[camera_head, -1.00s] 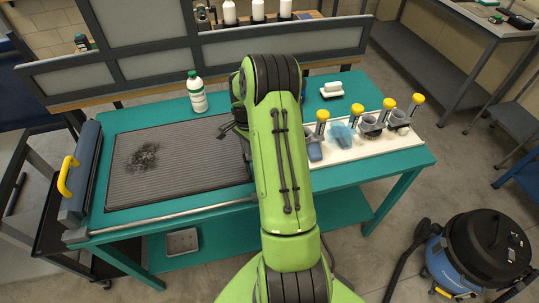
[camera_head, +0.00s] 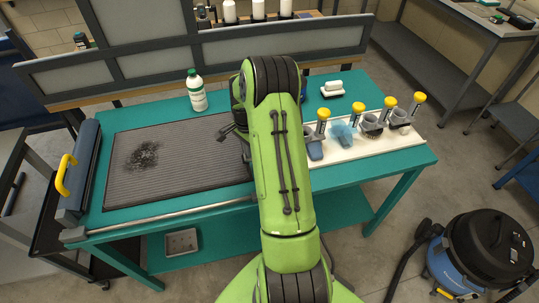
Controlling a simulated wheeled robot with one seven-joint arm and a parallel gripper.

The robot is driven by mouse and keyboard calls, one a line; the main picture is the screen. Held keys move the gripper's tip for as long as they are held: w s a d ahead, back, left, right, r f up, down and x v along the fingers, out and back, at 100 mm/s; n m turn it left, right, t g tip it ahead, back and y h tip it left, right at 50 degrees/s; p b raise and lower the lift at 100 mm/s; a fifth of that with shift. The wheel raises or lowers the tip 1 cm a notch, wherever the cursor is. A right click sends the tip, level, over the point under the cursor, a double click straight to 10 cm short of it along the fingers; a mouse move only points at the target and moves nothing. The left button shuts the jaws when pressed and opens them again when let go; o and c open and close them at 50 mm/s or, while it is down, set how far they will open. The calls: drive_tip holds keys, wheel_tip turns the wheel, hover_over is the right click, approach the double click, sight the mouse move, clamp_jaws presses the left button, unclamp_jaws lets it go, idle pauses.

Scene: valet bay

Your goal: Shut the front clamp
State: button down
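I cannot tell for sure which part is the front clamp. A grey rail (camera_head: 170,217) runs along the front edge of the ribbed grey mat (camera_head: 190,190) on the teal table. At the mat's left side is a long blue-grey bar (camera_head: 82,165) with a yellow handle (camera_head: 64,174). At the right, a white board (camera_head: 345,157) carries several grey holders with upright yellow-topped levers (camera_head: 323,114). My gripper (camera_head: 228,131) is mostly hidden behind my green arm, over the mat's back right part; only a dark piece shows. Its fingers cannot be made out.
A white bottle with a green cap (camera_head: 197,93) stands behind the mat. A white brush (camera_head: 332,90) lies at the back right. A dark stain (camera_head: 144,155) marks the mat. A framed panel (camera_head: 200,55) borders the table's back. A blue and black vacuum (camera_head: 480,255) stands at the right.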

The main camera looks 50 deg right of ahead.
drive_tip(key=shift+s+d+r, duration=0.1)
drive_tip(key=shift+d, duration=0.05)
wheel_tip(320, 180, up, 8)
drive_tip(key=p, duration=0.5)
drive_tip(key=shift+p, duration=0.3)
idle(0.3)
